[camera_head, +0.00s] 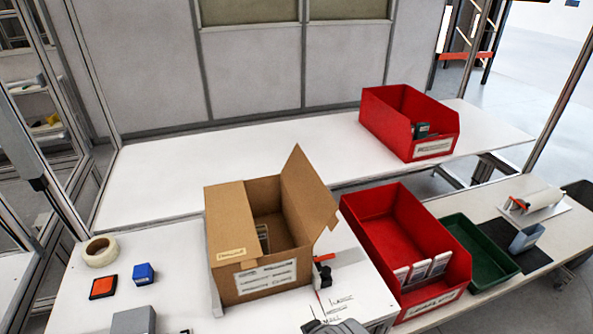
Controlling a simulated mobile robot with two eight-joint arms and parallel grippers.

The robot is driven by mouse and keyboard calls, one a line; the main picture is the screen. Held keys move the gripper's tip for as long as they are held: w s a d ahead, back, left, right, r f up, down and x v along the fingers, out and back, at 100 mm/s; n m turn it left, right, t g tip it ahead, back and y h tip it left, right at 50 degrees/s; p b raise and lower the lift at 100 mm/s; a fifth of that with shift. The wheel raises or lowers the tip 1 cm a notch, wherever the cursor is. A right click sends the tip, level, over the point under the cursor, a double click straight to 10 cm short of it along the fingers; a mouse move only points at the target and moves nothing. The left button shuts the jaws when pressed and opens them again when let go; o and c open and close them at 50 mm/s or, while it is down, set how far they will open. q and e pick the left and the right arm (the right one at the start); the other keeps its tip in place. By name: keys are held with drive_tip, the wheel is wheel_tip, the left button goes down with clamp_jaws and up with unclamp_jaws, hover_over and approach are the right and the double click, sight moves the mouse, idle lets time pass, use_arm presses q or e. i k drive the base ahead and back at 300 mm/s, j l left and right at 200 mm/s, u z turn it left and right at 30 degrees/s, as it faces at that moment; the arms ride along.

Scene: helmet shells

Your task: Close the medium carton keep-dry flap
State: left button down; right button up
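A brown cardboard carton (265,282) stands on the white table in the middle of the view. Its left flap (232,222) lies flat over the left part of the opening and bears a small yellowish label (231,253). Its right flap (309,199) stands up and leans outward to the right. I cannot make out either of my grippers; a dark grey shape at the bottom edge is cut off and unclear.
A red bin (361,226) with white packs stands right of the carton, beside a green tray (452,240). Another red bin (379,106) is on the back table. A tape roll (100,251), an orange pad (103,287) and a blue block (143,274) lie left. The back table's left is clear.

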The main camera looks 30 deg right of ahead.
sight(317, 209)
drive_tip(key=z, duration=1.05)
drive_tip(key=k+j, duration=0.2)
drive_tip(key=j+u, duration=0.05)
